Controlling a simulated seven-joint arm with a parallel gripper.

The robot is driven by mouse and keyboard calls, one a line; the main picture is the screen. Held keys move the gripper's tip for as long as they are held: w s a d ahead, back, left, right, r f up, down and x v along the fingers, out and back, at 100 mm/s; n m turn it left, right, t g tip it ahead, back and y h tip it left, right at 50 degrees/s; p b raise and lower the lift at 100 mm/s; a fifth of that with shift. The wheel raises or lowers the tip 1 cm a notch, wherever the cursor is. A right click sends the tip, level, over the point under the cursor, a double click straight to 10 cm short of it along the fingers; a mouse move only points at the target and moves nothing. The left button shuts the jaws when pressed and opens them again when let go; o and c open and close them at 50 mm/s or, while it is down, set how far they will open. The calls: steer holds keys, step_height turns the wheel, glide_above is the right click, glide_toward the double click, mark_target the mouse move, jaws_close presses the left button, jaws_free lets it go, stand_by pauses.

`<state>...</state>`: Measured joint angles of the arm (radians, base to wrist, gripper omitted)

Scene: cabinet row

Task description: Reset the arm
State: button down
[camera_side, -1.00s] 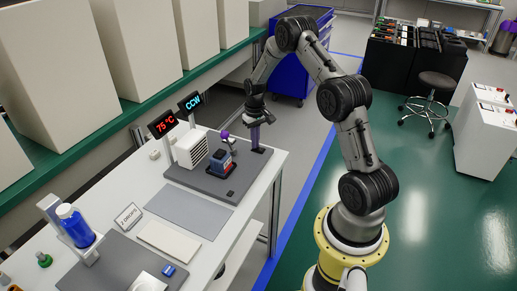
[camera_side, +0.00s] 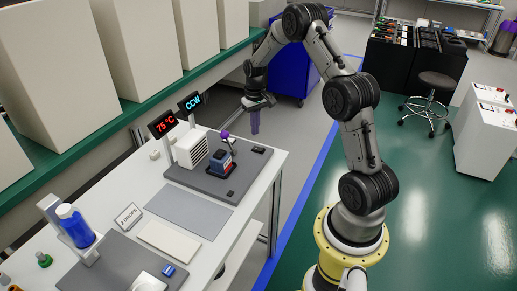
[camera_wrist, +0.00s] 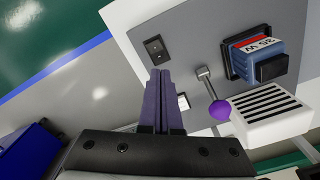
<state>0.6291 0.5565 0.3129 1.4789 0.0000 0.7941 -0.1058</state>
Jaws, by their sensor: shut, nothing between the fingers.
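My gripper (camera_side: 255,122) has purple fingers pressed together and holds nothing. In the side view it hangs above and beyond the far right end of the grey equipment board, clear of it. In the wrist view the shut fingers (camera_wrist: 159,75) point toward the board. A small black switch box (camera_side: 259,150) sits at the board's right corner, apart from the fingers; it also shows in the wrist view (camera_wrist: 154,47). A lever with a purple ball (camera_side: 225,134) stands to the left; the ball also shows in the wrist view (camera_wrist: 220,110).
A blue device (camera_side: 220,162) and a white vented box (camera_side: 191,148) stand on the board, near displays reading 75 °C (camera_side: 163,124) and CCW (camera_side: 190,102). A blue bottle (camera_side: 75,226) is at the table's near left. A blue cabinet (camera_side: 295,75) stands behind my arm.

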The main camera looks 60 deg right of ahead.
steer(key=shift+r, duration=0.4)
steer(key=w+a+r+n+t+h, duration=0.1)
steer(key=w+a+r, duration=0.1)
steer(key=a+r, duration=0.35)
steer(key=w+a+r+n+t, duration=0.1)
steer(key=w+a+r+t, duration=0.15)
steer(key=r, duration=0.55)
steer(key=s+a+r+n, duration=0.2)
steer(key=s+a+r, duration=0.3)
steer(key=a+r, duration=0.4)
steer(key=s+a+r+n+t, duration=0.25)
steer(key=s+a+r, duration=0.25)
steer(key=s+a, duration=0.55)
steer(key=s+a+f+y, duration=0.1)
steer(key=s+f, duration=0.5)
steer(key=s, duration=0.5)
steer(key=shift+s, duration=0.4)
